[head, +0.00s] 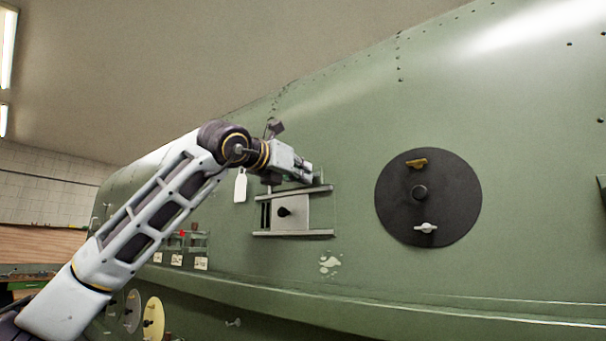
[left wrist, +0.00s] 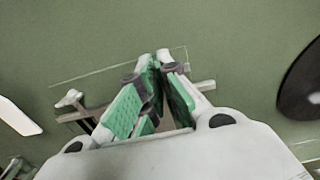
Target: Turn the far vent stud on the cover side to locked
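The vent (head: 306,215) is a pale plate with a dark knob between two rails on the green fuselage wall. My left gripper (head: 309,172) is at the upper rail, partly covering it. In the left wrist view my gripper (left wrist: 160,62) has its green inner pads apart, narrowing toward the tips, with nothing clearly held. A small silver wing-shaped piece (left wrist: 69,98) sits left of the fingers there, apart from them. A black disc (head: 393,205) to the right carries a brass wing stud (head: 416,163) lying nearly level and a silver wing stud (head: 426,228). My right gripper is not in view.
A white tag (head: 240,186) hangs left of the vent. Small labelled fittings (head: 186,259) and a yellow disc (head: 153,318) are lower left. A ledge (head: 380,308) runs along below. The wall between vent and black disc is clear.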

